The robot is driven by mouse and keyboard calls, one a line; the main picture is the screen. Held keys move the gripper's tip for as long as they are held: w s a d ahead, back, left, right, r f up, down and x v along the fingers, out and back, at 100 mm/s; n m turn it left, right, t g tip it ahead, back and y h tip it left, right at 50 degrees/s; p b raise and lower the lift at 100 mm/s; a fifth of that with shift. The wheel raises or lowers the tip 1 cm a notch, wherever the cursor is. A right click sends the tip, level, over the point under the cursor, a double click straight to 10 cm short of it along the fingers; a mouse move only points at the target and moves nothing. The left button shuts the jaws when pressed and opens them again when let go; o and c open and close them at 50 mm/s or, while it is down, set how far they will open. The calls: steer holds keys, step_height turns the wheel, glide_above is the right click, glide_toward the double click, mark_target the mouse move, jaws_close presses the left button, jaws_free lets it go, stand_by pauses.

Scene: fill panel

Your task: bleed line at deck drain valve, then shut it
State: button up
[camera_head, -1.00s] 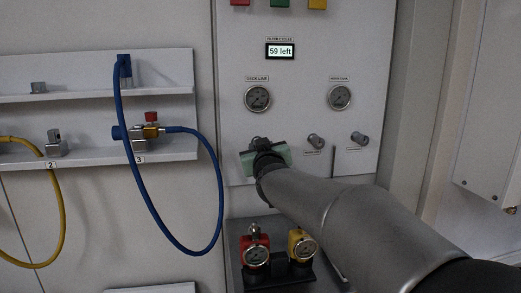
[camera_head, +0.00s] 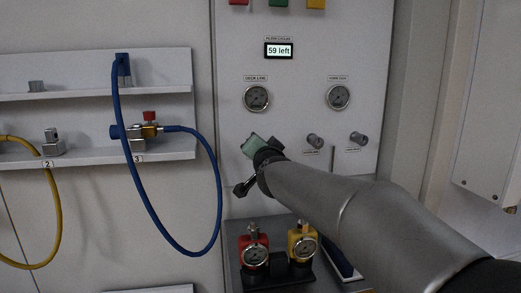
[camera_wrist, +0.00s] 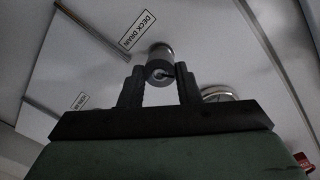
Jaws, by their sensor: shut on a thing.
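My gripper (camera_head: 258,150) is at the lower left of the white panel, turned at a slant. In the wrist view, the two dark fingers of my gripper (camera_wrist: 160,80) stand on either side of a grey round knob, the deck drain valve (camera_wrist: 160,54), beside the label "DECK DRAIN" (camera_wrist: 138,30). The gripper is shut on it. In the head view my gripper and wrist hide this valve. The deck line gauge (camera_head: 256,98) is above it on the panel; its needle is too small to read.
Two more grey knobs (camera_head: 315,142) (camera_head: 358,138) are right of my gripper. A display (camera_head: 279,51) reads "59 left". Red (camera_head: 254,252) and yellow (camera_head: 302,246) gauge units stand below my arm. A blue hose (camera_head: 219,195) hangs from the shelf at left.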

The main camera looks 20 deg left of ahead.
steer(key=shift+m+b, duration=0.75)
steer(key=shift+m, duration=2.35)
steer(key=o, duration=1)
steer(key=shift+c, duration=0.2)
steer(key=shift+d, duration=0.1)
steer(key=b+v, duration=0.1)
steer(key=v, duration=1.6)
steer(key=shift+d, duration=0.2)
steer(key=shift+r, duration=0.15)
